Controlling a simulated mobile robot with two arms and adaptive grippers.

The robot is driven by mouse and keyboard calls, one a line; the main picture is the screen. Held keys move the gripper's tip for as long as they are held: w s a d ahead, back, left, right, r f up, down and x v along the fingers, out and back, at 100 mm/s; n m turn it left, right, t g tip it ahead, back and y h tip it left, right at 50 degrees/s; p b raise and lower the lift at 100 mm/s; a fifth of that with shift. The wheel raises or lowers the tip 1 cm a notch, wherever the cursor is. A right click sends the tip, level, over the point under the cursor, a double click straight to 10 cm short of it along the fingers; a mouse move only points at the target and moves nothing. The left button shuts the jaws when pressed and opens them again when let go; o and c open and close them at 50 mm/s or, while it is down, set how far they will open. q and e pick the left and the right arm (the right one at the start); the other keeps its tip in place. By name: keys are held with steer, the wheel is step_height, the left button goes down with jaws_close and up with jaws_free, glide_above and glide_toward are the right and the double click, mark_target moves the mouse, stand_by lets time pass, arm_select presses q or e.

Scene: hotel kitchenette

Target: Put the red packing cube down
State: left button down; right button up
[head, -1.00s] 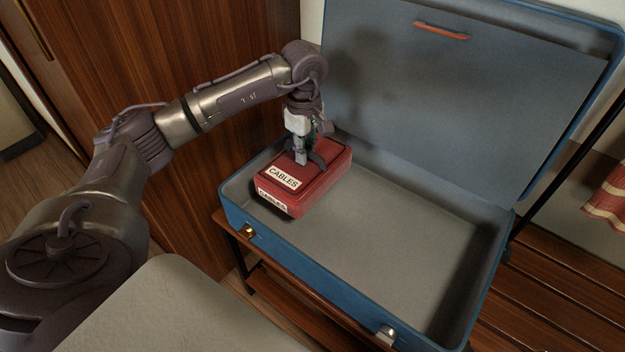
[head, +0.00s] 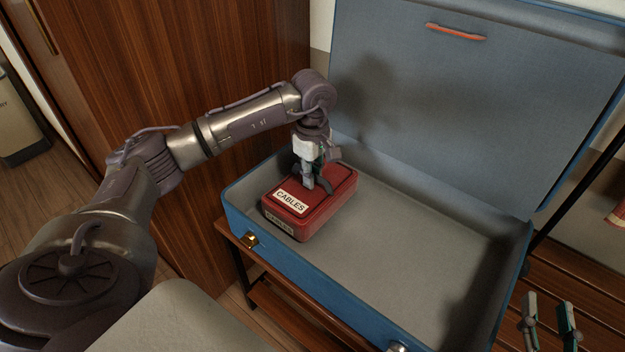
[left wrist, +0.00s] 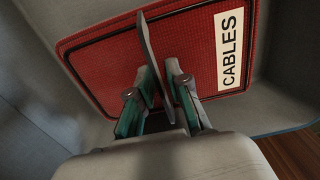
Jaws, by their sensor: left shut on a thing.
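The red packing cube (head: 325,211), with white CABLES labels, is inside the left end of the open blue suitcase (head: 304,290). Its underside is hidden, so I cannot tell whether it touches the suitcase floor. My left gripper (head: 309,184) is above the cube and shut on it. In the left wrist view, the gripper fingers (left wrist: 163,88) close around a thin upright strip over the red top (left wrist: 112,60) of the cube. My right gripper (head: 549,318) shows at the lower right of the head view, its two fingers apart with nothing between them.
The suitcase lid (head: 470,100) stands open at the back. The suitcase floor (head: 410,240) right of the cube is empty. The suitcase sits on a slatted wooden rack (head: 585,285). A wooden cabinet (head: 200,70) stands at the left.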

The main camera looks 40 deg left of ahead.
arm_select(q)
steer(key=shift+f, duration=0.1)
arm_select(e)
steer(key=shift+a+r+y, duration=0.1)
steer(key=shift+r+y, duration=0.2)
steer(key=shift+r, duration=0.3)
steer(key=shift+t, duration=0.3)
arm_select(q)
steer(key=shift+f, duration=0.1)
steer(key=c, duration=1.1)
jaws_free()
arm_select(e)
steer(key=shift+r, duration=0.2)
